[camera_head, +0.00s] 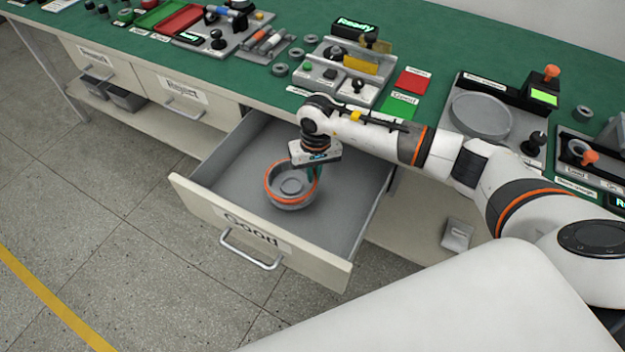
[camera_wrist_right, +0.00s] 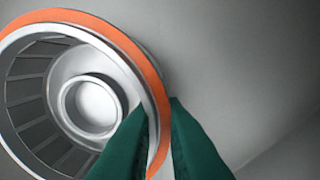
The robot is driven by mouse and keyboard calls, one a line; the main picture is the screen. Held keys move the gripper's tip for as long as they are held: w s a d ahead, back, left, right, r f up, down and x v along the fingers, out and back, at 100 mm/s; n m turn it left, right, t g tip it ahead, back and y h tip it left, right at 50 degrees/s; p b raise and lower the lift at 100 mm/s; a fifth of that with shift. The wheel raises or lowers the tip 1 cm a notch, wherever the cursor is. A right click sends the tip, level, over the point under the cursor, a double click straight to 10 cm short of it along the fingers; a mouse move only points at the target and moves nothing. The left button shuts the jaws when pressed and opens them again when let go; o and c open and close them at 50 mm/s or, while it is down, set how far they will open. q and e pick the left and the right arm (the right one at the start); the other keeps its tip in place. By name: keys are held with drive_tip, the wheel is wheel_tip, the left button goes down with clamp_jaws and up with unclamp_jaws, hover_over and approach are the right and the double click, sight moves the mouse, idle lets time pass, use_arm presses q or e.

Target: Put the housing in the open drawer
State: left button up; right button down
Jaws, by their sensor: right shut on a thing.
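The housing (camera_head: 291,200) is a round grey cup with an orange rim and a raised centre ring. In the head view it is inside the outline of the open drawer (camera_head: 208,203) labelled "Good". My right gripper (camera_head: 316,172) reaches down over the drawer and is shut on the housing's rim at its far right side. In the right wrist view the green fingers (camera_wrist_right: 160,115) pinch the orange-edged wall of the housing (camera_wrist_right: 75,95). I cannot tell whether the housing touches the drawer floor. My left gripper is not in view.
The drawer has free floor around the housing. Closed drawers, one labelled "Reject" (camera_head: 185,98), are to the left. The green bench top (camera_head: 290,25) above carries fixtures, including a plate-like gauge (camera_head: 481,115). A small grey bin (camera_head: 457,235) sits on the lower shelf.

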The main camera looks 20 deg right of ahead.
wheel_tip(320, 180, down, 3)
drive_tip(key=shift+f, duration=0.15)
drive_tip(key=c, duration=1.5)
unclamp_jaws()
drive_tip(key=r, duration=1.2)
drive_tip(key=shift+d, duration=0.2)
drive_tip(key=shift+s, duration=0.1)
